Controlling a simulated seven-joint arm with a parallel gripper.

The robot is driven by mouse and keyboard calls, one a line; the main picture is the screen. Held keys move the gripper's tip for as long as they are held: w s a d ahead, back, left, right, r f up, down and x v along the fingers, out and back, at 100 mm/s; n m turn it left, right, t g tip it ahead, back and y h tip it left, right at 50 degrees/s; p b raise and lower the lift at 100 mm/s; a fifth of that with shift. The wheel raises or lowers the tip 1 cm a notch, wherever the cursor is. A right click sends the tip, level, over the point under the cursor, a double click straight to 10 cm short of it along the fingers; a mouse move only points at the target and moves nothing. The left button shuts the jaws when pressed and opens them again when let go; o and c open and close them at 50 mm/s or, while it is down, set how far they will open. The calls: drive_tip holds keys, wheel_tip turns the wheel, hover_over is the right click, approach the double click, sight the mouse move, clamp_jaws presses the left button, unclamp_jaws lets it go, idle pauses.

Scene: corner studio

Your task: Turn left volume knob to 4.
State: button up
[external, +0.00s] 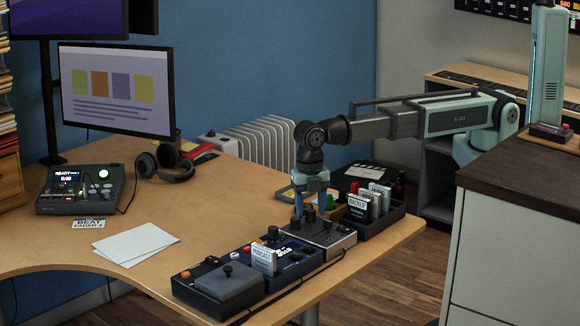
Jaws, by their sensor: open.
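A grey control box (335,243) with dark knobs on top sits near the front right edge of the desk. One dark knob (295,223) stands at its left side and another knob (327,225) stands to the right. My gripper (310,207) points down just above this box, its fingers open around or just behind the knobs; I cannot tell whether it touches one. The knob markings are too small to read, so I cannot tell the setting or which knob is the left volume knob. A further dark knob (273,232) shows to the left, by the blue panel.
A dark blue panel with a PODCAST card (264,258) and a grey joystick box (228,285) adjoin on the left. A black tray of cards (385,217) stands close on the right. Headphones (167,163), a console (80,190) and paper (137,243) lie farther left.

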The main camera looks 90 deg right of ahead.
drive_tip(key=shift+c, duration=0.5)
clamp_jaws()
drive_tip(key=m, duration=0.3)
drive_tip(key=shift+m, duration=0.4)
drive_tip(key=m, duration=0.3)
drive_tip(key=shift+m, duration=0.3)
drive_tip(key=m, duration=0.3)
drive_tip(key=shift+m, duration=2.1)
